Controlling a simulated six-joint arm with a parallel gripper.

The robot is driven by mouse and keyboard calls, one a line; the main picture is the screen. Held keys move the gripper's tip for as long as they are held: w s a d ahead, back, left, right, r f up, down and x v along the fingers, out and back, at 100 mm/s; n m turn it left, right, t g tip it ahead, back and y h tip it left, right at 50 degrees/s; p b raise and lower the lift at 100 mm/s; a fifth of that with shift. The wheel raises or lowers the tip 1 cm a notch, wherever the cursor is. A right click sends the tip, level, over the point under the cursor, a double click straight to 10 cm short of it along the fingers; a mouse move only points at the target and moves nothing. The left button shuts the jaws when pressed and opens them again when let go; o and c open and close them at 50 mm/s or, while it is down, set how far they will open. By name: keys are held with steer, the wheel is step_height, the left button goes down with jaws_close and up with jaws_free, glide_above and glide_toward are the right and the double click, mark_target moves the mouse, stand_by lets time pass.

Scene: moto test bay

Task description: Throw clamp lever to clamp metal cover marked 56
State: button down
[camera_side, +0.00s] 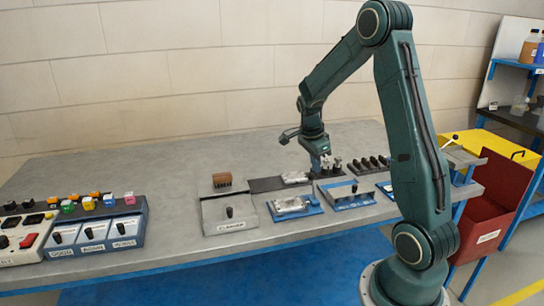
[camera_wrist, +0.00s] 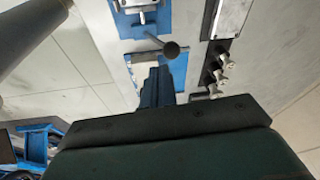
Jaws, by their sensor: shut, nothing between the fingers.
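My gripper (camera_side: 320,168) points down over the back right of the grey bench, its fingers low among the fixtures. In the wrist view my closed blue-grey fingers (camera_wrist: 157,86) hold nothing. Just beyond them is a lever with a dark ball knob (camera_wrist: 171,50), above a blue fixture plate (camera_wrist: 178,72); whether the fingers touch it I cannot tell. A metal part on a blue base (camera_wrist: 137,4) is at the top edge. In the side view a metal cover (camera_side: 291,205) sits in a blue fixture in front of my gripper. No marking 56 is readable.
Several metal pegs (camera_wrist: 226,62) stand on a dark strip right of my fingers. Another blue fixture (camera_side: 345,194) stands at the bench front. A grey tray with a black knob (camera_side: 229,212) and control boxes (camera_side: 95,238) are left. A red bin (camera_side: 490,205) is right. The back left bench is clear.

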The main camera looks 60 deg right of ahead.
steer(key=s+v, duration=0.1)
steer(key=v, duration=1.1)
steer(key=shift+w+d+r, duration=0.2)
steer(key=shift+w+d, duration=0.05)
steer(key=shift+d, duration=0.05)
steer(key=s+a+r+n+t, duration=0.2)
steer(key=a+r+n, duration=0.1)
steer(key=a+n, duration=0.35)
steer(key=s+a+r+n+t, duration=0.1)
steer(key=s+a+r+n, duration=0.1)
steer(key=a+n, duration=0.5)
steer(key=s+a+f+n+t+y, duration=0.1)
steer(key=s+a+n+t+y, duration=0.1)
steer(key=s+a+n, duration=0.7)
steer(key=a+n+t, duration=0.1)
steer(key=a+n, duration=0.2)
steer(key=a, duration=0.1)
steer(key=shift+t, duration=0.3)
steer(key=c, duration=2.1)
jaws_free()
steer(key=shift+s+a, duration=0.1)
